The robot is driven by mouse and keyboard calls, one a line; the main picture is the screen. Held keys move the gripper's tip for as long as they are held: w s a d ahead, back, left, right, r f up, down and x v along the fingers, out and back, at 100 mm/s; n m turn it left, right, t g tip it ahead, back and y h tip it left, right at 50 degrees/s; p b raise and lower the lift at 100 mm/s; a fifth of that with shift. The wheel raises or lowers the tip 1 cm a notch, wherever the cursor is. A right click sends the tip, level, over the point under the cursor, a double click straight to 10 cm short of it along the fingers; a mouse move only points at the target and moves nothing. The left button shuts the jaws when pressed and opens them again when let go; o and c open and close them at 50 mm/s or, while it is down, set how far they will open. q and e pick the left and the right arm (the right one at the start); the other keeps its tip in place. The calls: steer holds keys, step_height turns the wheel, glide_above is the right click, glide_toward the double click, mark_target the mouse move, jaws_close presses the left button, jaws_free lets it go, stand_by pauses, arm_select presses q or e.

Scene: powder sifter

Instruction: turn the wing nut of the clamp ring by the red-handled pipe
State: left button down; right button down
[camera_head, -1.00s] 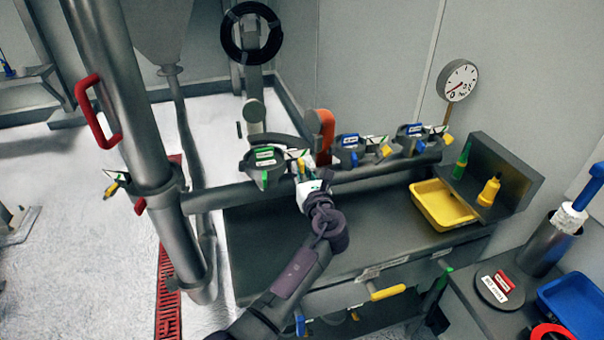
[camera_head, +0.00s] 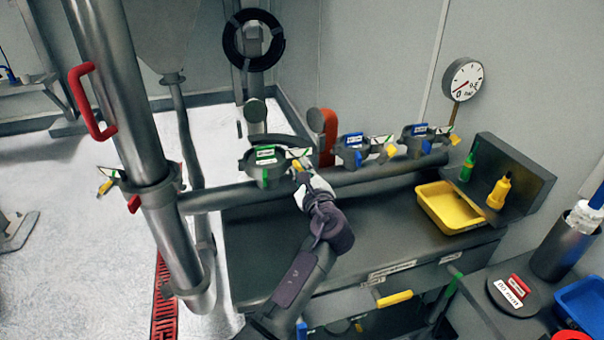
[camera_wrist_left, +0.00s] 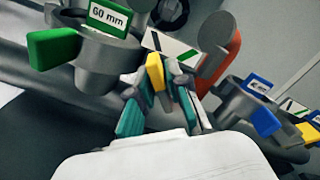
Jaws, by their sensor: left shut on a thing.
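The steel pipe with the red handle (camera_head: 92,102) stands at the left of the head view. A clamp ring (camera_head: 158,188) sits around it, with a yellow wing nut (camera_head: 106,187) on its left side. My left gripper (camera_head: 299,170) is away to the right of that pipe, at a clamp marked 60 mm with a green tab (camera_wrist_left: 54,48). In the left wrist view the fingers (camera_wrist_left: 157,88) are shut on a yellow wing nut (camera_wrist_left: 156,70) beside this clamp. The fingers partly hide that nut. My right gripper is not in view.
Two blue-tabbed clamps (camera_head: 352,150) (camera_head: 418,138) stand along the horizontal pipe (camera_head: 370,178), right of an orange part (camera_head: 329,136). A yellow tray (camera_head: 462,224) and a dial gauge (camera_head: 463,80) are at the right. The dark bench top (camera_head: 390,230) is mostly clear.

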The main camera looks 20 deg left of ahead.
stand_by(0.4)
arm_select(q)
steer(key=c, duration=1.3)
jaws_free()
steer(key=shift+o, duration=0.2)
step_height(320, 180, up, 10)
steer(key=shift+f, duration=0.1)
